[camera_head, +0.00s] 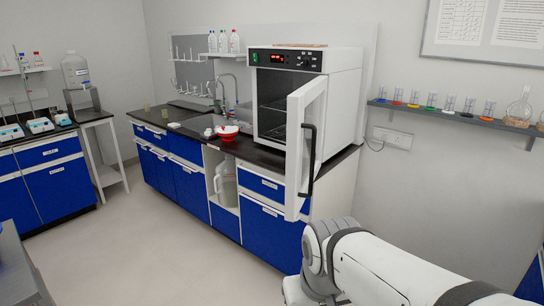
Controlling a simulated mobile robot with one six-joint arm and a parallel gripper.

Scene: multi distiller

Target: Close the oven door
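The oven (345,88) is a white box with a black control panel and red display, standing at the right end of the black counter. Its door (297,155) is hinged on the right and swung wide open toward the camera, with a black vertical handle (309,160) on its outer face. The dark inside with wire shelves shows to the left of the door. My white arm reaches in from the lower right, below and in front of the door, apart from the handle in the picture. My gripper's fingers cannot be made out.
A red-and-white bowl (228,131) sits on the counter left of the oven, near the sink tap. Blue cabinets (275,232) stand below. A wall shelf (455,117) with coloured glassware is at the right. The floor (165,240) at the left front is clear.

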